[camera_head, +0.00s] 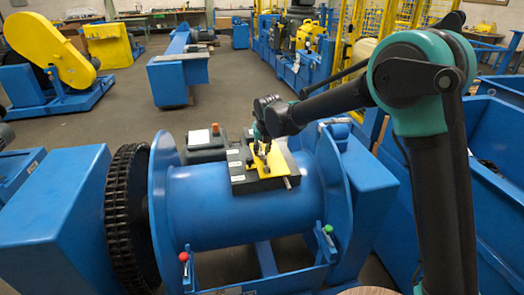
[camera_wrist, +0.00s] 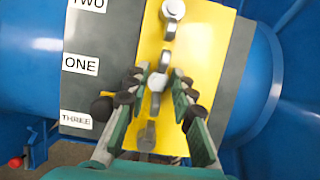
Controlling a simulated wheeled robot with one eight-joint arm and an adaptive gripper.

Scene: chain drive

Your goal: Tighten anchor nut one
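Anchor nut one (camera_wrist: 158,82) is a small grey metal piece on the yellow plate (camera_wrist: 205,40), level with the label ONE (camera_wrist: 82,64) in the wrist view. My gripper (camera_wrist: 159,76) points at it, with one finger on each side and a gap between the tips. I cannot tell if the fingers touch it. A second metal piece (camera_wrist: 172,10) sits level with TWO, and a third (camera_wrist: 147,137) shows between my fingers near THREE. In the head view my gripper (camera_head: 260,142) is over the yellow plate (camera_head: 274,163) and hides much of it.
The plate lies on a dark block (camera_head: 240,180) on top of a blue drum (camera_head: 205,205). A black chain (camera_head: 120,215) wraps a wheel at the left. A red-knobbed lever (camera_head: 184,257) and a green-knobbed lever (camera_head: 328,230) stand in front. A grey box (camera_head: 205,140) with a red-topped part is behind.

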